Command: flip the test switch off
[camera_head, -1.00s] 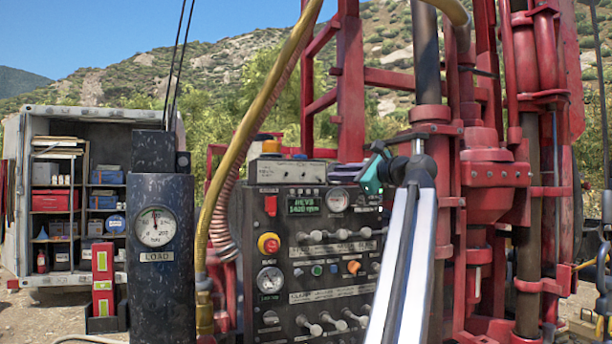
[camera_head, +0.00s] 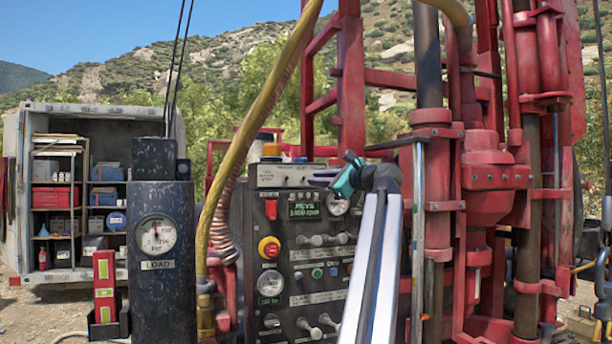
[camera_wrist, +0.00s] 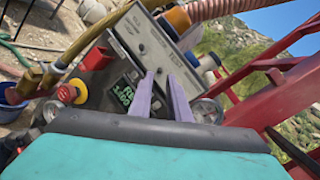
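A pale grey switch box (camera_head: 268,176) sits on top of the dark control panel (camera_head: 282,235). It carries small lettering and small dark marks; it also shows in the wrist view (camera_wrist: 140,42), where part of the lettering seems to read TEST. I cannot make out the test switch lever or its position. My teal gripper (camera_head: 318,177) is at the right end of the box in the head view, pointing left. In the wrist view its two purple fingers (camera_wrist: 161,78) stand apart with a narrow empty gap, in front of the box's lower edge.
Red drill-rig frames (camera_head: 465,170) stand close on the right.

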